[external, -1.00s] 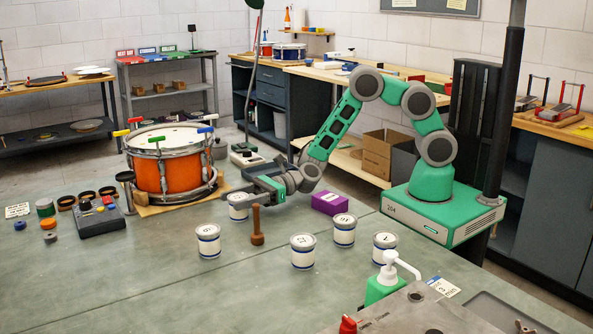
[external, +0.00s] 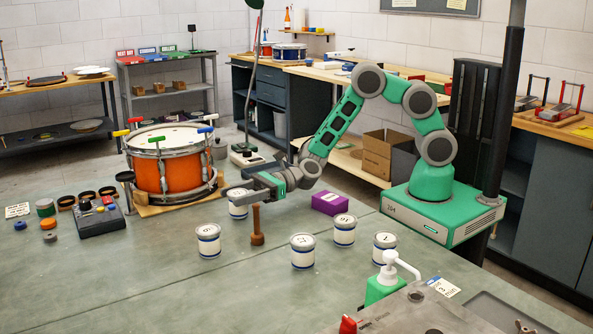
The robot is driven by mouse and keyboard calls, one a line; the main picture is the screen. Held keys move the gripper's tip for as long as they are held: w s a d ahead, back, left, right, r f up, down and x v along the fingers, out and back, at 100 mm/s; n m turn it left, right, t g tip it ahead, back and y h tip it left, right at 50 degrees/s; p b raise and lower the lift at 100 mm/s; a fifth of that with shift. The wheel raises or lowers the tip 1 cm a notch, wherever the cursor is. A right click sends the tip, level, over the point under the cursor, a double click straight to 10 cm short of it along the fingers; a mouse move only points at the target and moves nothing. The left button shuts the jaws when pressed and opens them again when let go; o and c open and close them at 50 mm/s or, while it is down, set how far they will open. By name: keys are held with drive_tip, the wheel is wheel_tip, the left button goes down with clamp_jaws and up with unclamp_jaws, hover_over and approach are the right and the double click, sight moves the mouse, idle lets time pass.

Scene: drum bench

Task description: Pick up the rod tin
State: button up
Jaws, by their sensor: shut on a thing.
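Several white tins with blue bands and grey lids stand on the bench. One tin (external: 238,211) is at my gripper (external: 236,194), just behind the wooden pestle-shaped tool. My gripper is shut on this tin near its top; the finger contact is small and partly hidden. I cannot tell whether its base is clear of the bench. The other tins are a left one (external: 208,242), a front one (external: 303,253), a middle one (external: 344,231) and a right one (external: 384,248). Lid marks are too small to tell surely which is the rod tin.
The wooden tool (external: 257,228) stands upright close in front of the held tin. An orange drum (external: 165,172) on a board is behind left. A purple box (external: 329,203) lies to the right. The front left bench is clear.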

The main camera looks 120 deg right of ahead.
drive_tip(key=s+a+r+p, duration=0.1)
drive_tip(key=s+a+r, duration=0.2)
drive_tip(key=s+r, duration=0.95)
drive_tip(key=a+f+n+y+p, duration=0.1)
drive_tip(key=a+f+y, duration=0.15)
drive_tip(key=a, duration=0.55)
drive_tip(key=a+f+n+y, duration=0.2)
drive_tip(key=a+f, duration=0.1)
drive_tip(key=a, duration=0.5)
drive_tip(key=d+r+m+h, duration=0.3)
drive_tip(key=d+h, duration=0.2)
drive_tip(key=d, duration=0.6)
drive_tip(key=d+r+m+h, duration=0.25)
drive_tip(key=d+h, duration=0.25)
drive_tip(key=d, duration=0.6)
drive_tip(key=shift+m+y, duration=0.25)
drive_tip(key=shift+m, duration=0.1)
drive_tip(key=w+d+f, duration=0.2)
drive_tip(key=w+f, duration=0.1)
drive_tip(key=w, duration=0.1)
drive_tip(key=w+d+f+b, duration=0.1)
drive_tip(key=w+d+f, duration=0.1)
drive_tip(key=w, duration=0.3)
drive_tip(key=w+d+f, duration=0.2)
drive_tip(key=w+f, duration=0.2)
drive_tip(key=f, duration=0.1)
drive_tip(key=shift+w, duration=0.15)
drive_tip(key=shift+w+f+g, duration=0.1)
drive_tip(key=shift+f+g, duration=0.2)
drive_tip(key=shift+f, duration=1.35)
